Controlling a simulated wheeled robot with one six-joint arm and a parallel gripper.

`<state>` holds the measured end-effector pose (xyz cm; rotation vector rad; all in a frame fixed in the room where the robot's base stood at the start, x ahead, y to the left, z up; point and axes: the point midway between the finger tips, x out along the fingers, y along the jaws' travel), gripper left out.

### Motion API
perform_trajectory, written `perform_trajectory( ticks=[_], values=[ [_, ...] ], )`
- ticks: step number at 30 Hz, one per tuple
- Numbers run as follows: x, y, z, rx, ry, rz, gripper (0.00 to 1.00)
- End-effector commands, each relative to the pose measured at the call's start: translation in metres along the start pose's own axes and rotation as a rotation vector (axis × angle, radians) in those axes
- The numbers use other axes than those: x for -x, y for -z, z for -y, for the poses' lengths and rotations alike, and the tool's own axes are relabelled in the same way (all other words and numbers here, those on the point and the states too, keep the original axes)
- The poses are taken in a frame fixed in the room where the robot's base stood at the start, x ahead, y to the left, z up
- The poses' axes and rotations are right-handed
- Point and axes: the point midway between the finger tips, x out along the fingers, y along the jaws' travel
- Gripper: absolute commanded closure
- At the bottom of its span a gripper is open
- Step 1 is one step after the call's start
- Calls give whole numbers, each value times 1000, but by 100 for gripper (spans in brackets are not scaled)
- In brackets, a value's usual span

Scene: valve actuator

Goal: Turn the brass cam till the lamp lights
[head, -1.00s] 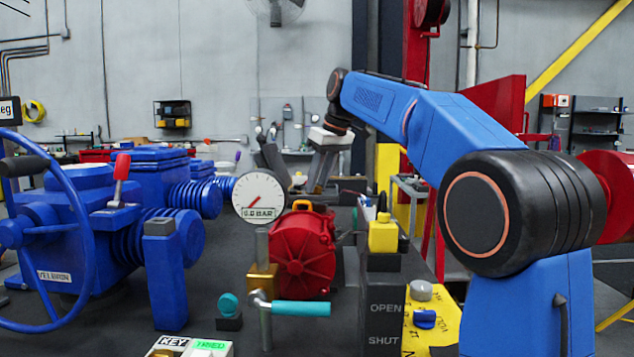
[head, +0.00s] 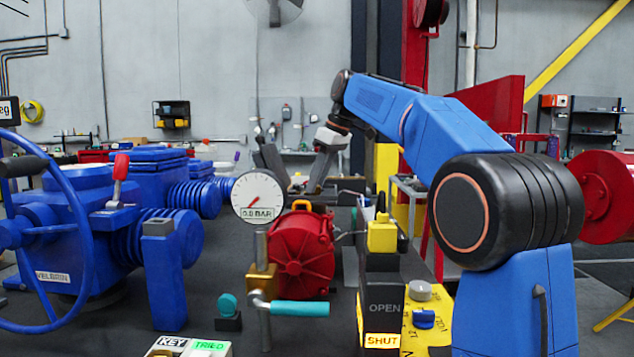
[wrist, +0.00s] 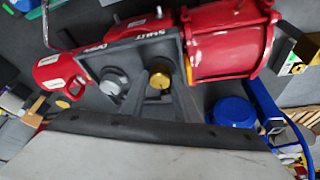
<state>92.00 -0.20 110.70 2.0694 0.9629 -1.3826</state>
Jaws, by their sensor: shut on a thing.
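The brass cam (wrist: 160,78) is a small round golden piece on the dark panel in the wrist view. My gripper (wrist: 160,92) reaches it with two grey fingers, one on each side, and is shut on it. In the head view my gripper's fingers are far back on the table, and the cam cannot be made out there. The indicator box at the front has two windows: the SHUT lamp (head: 382,341) glows orange, and the OPEN window (head: 385,308) is dark.
In the wrist view, a silver knob (wrist: 112,82) sits left of the cam, with a red cylinder (wrist: 222,40) beside the panel. In the head view, a red motor housing (head: 301,255), a pressure gauge (head: 258,197) and blue valve machinery (head: 75,220) stand on the table.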

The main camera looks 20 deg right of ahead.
Motion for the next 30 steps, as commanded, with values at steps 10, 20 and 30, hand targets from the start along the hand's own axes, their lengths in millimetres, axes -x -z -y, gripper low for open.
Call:
perform_trajectory(
  ticks=[10,20,30],
  values=[
    [0,0,0,-1,0,1,53],
    [0,0,1,-43,-18,1,53],
    [-1,1,3,-281,-116,1,53]
  ],
)
